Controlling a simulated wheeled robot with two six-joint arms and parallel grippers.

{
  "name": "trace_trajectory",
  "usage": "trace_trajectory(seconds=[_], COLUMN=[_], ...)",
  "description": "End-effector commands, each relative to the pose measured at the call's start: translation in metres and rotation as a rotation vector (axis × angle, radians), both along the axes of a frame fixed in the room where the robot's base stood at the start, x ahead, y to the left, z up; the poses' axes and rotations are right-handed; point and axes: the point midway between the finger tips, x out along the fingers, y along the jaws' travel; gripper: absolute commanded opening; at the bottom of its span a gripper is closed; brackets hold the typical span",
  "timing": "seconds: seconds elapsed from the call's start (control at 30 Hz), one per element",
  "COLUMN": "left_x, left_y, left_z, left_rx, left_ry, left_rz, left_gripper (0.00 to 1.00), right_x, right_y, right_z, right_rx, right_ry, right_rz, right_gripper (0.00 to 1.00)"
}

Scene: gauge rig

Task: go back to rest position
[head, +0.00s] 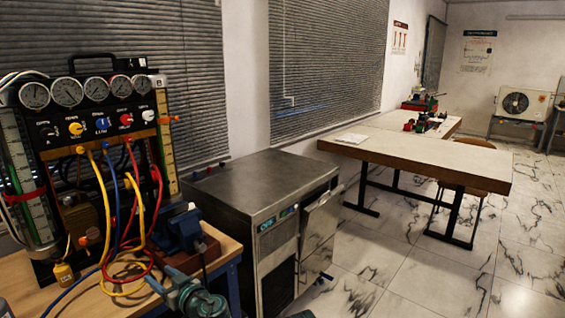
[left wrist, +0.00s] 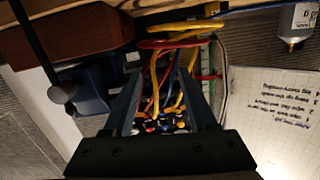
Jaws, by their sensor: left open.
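My left gripper (left wrist: 166,78) shows in the left wrist view. Its two dark fingers are apart, with nothing held between them. Behind the gap are yellow, red and blue hoses and several coloured knobs (left wrist: 165,125). My right gripper is not in view.
The gauge panel (head: 98,118) with hoses stands on the wooden bench (head: 222,243). A metal cabinet (head: 262,185) stands right of the bench. Tiled floor (head: 400,270) is clear farther right.

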Motion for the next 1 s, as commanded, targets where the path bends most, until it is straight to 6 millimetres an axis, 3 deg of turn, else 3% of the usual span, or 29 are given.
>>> trace_trajectory(seconds=[0.27,0.37,0.47,0.6,0.8,1.0], left_x=[-0.019,-0.032,-0.052,-0.093,-0.147,-0.170], left_y=[-0.027,-0.048,-0.081,-0.147,-0.224,-0.254], left_z=[-0.009,-0.016,-0.023,-0.030,-0.025,-0.022], left_rx=[-0.099,-0.154,-0.225,-0.328,-0.411,-0.434], left_ry=[0.274,0.434,0.658,1.026,1.383,1.504], left_rz=[0.004,-0.024,-0.099,-0.314,-0.663,-0.836], left_gripper=[0.57,0.57,0.57,0.57,0.57,0.57], right_x=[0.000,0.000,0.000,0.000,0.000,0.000], right_y=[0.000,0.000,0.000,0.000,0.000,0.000], right_z=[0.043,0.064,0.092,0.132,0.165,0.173], right_rx=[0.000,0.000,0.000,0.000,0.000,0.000], right_ry=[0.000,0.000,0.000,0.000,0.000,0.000], right_rz=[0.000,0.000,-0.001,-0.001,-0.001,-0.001], right_gripper=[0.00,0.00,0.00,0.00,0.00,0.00])
